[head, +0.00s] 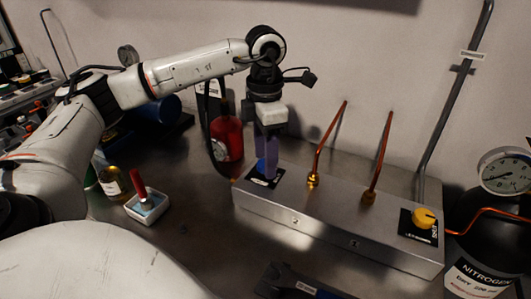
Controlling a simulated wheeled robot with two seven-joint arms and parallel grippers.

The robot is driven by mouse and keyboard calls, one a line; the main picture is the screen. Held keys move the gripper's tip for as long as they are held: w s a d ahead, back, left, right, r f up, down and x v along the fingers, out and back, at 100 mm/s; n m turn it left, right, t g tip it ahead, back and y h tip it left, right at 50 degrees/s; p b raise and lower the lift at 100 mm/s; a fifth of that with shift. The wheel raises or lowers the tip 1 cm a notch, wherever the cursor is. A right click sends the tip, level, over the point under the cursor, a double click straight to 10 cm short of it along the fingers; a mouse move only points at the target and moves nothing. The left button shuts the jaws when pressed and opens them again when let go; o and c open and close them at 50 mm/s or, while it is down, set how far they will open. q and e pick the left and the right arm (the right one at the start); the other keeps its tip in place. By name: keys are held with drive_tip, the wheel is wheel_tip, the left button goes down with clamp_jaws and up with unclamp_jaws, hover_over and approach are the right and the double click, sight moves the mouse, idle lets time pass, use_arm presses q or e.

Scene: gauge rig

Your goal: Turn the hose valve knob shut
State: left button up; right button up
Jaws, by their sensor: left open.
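My left gripper (267,172) points straight down over the left end of a metal manifold box (325,222). Its purple-looking fingers are open around or right beside a blue knob (261,166) on a dark label plate (265,177). The fingers hide most of that knob, and I cannot tell if they touch it. I cannot read which knob is the hose valve. My right gripper is not in view.
Two copper tubes (330,138) (379,155) rise from the box between the knobs. A red bottle (227,138) stands behind and left of my gripper. A dark nitrogen cylinder (480,235) with a gauge (505,172) stands at right. A white tray (147,208) sits left.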

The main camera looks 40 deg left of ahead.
use_arm(q)
drive_tip(key=shift+f, duration=0.2)
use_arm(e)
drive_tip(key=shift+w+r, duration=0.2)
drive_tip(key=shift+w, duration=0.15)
use_arm(q)
drive_tip(key=shift+c, duration=0.5)
drive_tip(key=c, duration=1)
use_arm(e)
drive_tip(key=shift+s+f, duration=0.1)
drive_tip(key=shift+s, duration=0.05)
